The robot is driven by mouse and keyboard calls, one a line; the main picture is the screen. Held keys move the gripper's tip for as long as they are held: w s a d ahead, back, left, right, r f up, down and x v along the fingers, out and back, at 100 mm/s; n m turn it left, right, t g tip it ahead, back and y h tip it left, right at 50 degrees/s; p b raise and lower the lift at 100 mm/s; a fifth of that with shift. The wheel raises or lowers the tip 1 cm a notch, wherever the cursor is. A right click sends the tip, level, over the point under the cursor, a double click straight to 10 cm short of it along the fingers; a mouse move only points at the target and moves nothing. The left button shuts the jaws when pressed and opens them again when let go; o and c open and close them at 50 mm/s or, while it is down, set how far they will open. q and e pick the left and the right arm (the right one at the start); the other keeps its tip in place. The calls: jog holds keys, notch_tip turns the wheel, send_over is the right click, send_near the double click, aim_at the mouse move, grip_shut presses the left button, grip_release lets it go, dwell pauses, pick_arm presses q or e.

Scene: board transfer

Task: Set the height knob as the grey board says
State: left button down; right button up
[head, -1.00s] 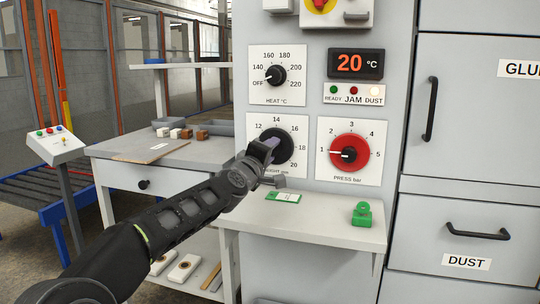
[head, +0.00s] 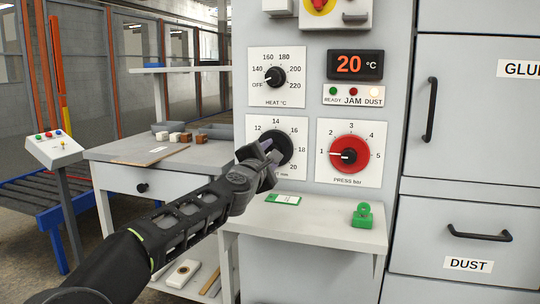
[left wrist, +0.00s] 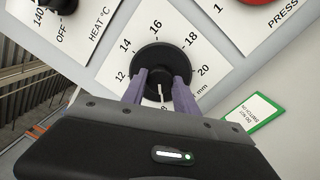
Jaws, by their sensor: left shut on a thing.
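The height knob (head: 276,147) is a black round knob on a white dial plate, below the heat dial on the grey machine front. In the left wrist view the knob (left wrist: 162,62) sits between the purple fingers of my left gripper (left wrist: 160,88), which is shut on it. It also shows in the head view (head: 268,149). A white pointer line on the knob points down in the wrist view, at the 8. The marks 12 to 20 are readable there; the 10 is hidden. I see no grey board with readable writing. My right gripper is not in view.
The red pressure knob (head: 349,154) is close on the right, the heat knob (head: 275,75) above. A shelf below (head: 310,222) bears a green-edged card (head: 283,198) and a green object (head: 362,215). A side table (head: 180,152) at left holds small blocks and a flat board.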

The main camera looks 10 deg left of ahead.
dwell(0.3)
pick_arm(q)
jog(key=c, duration=0.9)
grip_release()
jog(key=shift+c, duration=0.2)
jog(key=s+b, duration=0.2)
jog(key=s, duration=0.5)
jog(key=shift+s+a+f, duration=0.2)
jog(key=shift+s+f, duration=0.1)
jog(key=shift+s, duration=0.05)
